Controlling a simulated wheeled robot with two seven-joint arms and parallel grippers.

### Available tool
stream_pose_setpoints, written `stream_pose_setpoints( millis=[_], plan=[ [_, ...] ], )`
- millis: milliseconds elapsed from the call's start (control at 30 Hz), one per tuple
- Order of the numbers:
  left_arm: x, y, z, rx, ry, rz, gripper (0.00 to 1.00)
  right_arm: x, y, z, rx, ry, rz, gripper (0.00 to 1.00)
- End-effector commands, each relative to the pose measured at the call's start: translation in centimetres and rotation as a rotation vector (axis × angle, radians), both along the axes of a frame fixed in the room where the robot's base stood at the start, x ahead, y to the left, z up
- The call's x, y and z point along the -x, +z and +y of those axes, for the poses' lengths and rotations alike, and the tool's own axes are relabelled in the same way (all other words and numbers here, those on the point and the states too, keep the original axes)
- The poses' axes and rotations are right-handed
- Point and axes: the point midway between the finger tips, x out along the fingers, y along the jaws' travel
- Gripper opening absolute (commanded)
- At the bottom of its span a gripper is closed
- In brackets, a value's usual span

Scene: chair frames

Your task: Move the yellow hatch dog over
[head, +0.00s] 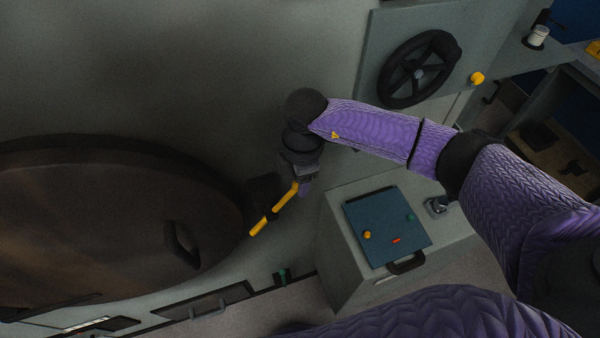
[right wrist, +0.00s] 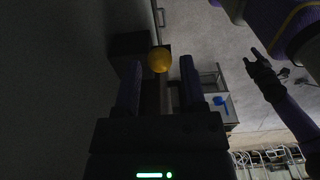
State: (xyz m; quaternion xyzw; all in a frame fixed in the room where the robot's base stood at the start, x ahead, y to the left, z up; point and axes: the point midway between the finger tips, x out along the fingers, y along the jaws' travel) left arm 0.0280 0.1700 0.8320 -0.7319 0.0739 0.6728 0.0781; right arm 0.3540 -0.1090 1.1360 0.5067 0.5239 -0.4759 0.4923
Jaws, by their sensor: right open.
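The yellow hatch dog (head: 272,211) is a bar with a dark band, slanting down-left beside the rim of the large round hatch (head: 110,215) in the head view. My right gripper (head: 301,183) is at the bar's upper right end. In the right wrist view the dog's rounded yellow end (right wrist: 159,60) shows between the two spread fingers of my right gripper (right wrist: 160,78), with a gap on each side. Contact with the fingers cannot be made out. My left gripper (right wrist: 256,62) shows small and dark at the right of the wrist view, away from the dog.
A grey cabinet with a blue panel (head: 385,225) stands right of the dog. A black handwheel (head: 418,70) is on the wall plate above, with a yellow knob (head: 477,78) beside it. A low ledge with a handle (head: 207,308) runs below the hatch.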

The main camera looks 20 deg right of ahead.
Motion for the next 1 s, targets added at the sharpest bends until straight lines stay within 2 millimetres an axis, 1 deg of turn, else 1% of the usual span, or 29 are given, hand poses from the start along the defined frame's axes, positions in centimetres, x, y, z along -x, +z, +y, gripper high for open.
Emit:
stream_pose_setpoints(
  millis=[33,67,100,167,200,267,300,333,600,1000],
  plan=[
    [0.0,-1.5,0.0,0.001,0.000,0.001,0.59,0.0,-1.5,0.1,0.000,0.000,0.000,0.53],
    [0.0,-1.9,0.0,0.001,0.000,0.001,0.59,0.0,-1.9,0.1,-0.001,0.000,0.000,0.53],
    [0.0,-2.1,0.0,0.001,0.000,0.001,0.59,0.0,-2.0,0.1,-0.001,0.000,0.000,0.51],
    [0.0,-1.5,-0.1,0.001,0.000,0.000,0.59,0.0,-1.4,0.1,-0.001,0.000,0.000,0.38],
    [-0.1,-1.4,-0.1,0.001,0.000,-0.001,0.59,0.0,-1.3,0.1,-0.001,0.000,0.000,0.30],
    [-0.1,-1.4,-0.1,0.001,0.000,-0.002,0.59,0.0,-1.3,0.1,-0.001,0.000,-0.001,0.17],
    [-0.1,-1.3,-0.1,0.001,0.000,-0.002,0.59,0.0,-1.3,0.1,-0.001,0.000,-0.001,0.08],
    [-0.1,-1.3,-0.1,0.001,0.000,-0.002,0.59,0.0,-1.2,0.1,-0.001,0.000,-0.001,0.04],
    [-0.2,-1.2,-0.1,0.002,0.000,-0.003,0.59,-0.1,-1.0,0.3,-0.002,0.000,-0.002,0.03],
    [-0.2,-0.1,-0.1,0.001,0.001,-0.005,0.59,0.1,0.2,2.7,-0.004,0.002,-0.001,0.04]
  ],
)
